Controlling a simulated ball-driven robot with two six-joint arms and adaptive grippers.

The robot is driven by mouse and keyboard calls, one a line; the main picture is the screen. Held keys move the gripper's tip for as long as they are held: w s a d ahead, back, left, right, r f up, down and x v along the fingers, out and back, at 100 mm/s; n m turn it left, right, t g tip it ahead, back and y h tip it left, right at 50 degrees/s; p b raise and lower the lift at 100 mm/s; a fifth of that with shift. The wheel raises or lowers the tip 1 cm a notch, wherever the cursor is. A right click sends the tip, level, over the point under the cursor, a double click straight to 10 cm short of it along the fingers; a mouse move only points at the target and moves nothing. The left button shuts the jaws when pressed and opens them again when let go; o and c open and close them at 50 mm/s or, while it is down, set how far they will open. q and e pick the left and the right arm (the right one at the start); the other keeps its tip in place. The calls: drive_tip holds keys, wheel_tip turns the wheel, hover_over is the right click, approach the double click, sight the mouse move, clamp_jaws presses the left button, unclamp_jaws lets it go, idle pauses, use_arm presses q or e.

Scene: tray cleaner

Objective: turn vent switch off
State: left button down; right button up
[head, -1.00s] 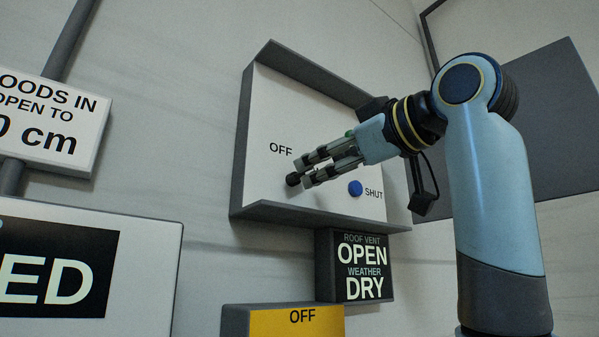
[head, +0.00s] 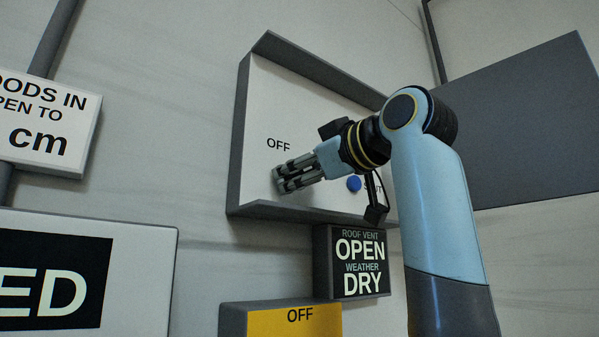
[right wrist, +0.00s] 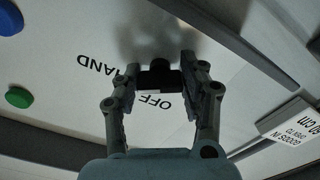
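The vent switch is a black knob (right wrist: 160,78) on a pale panel (head: 262,100) with a grey rim. In the right wrist view it lies between the two fingers of my right gripper (right wrist: 160,70), close to both pads. Whether the pads press on it cannot be told. The labels OFF (right wrist: 155,102) and HAND (right wrist: 97,66) are printed beside the knob. In the head view my right gripper (head: 279,180) is at the panel below the OFF label, and its fingers hide the knob. My left gripper is in neither view.
A blue button (head: 353,184) sits right of the gripper, and a green button (right wrist: 18,97) shows in the wrist view. Below the panel, a sign (head: 361,262) reads ROOF VENT OPEN, WEATHER DRY. A yellow OFF plate (head: 290,322) is lower. The panel's rim projects around it.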

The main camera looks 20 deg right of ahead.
drive_tip(key=c, duration=0.4)
drive_tip(key=shift+c, duration=0.2)
drive_tip(key=shift+n, duration=0.3)
drive_tip(key=n+b, duration=0.1)
drive_tip(key=n, duration=0.4)
drive_tip(key=shift+f+b, duration=0.1)
drive_tip(key=shift+b, duration=0.3)
drive_tip(key=n+b, duration=0.2)
drive_tip(key=n, duration=0.4)
drive_tip(key=shift+n, duration=0.3)
drive_tip(key=o, duration=1.2)
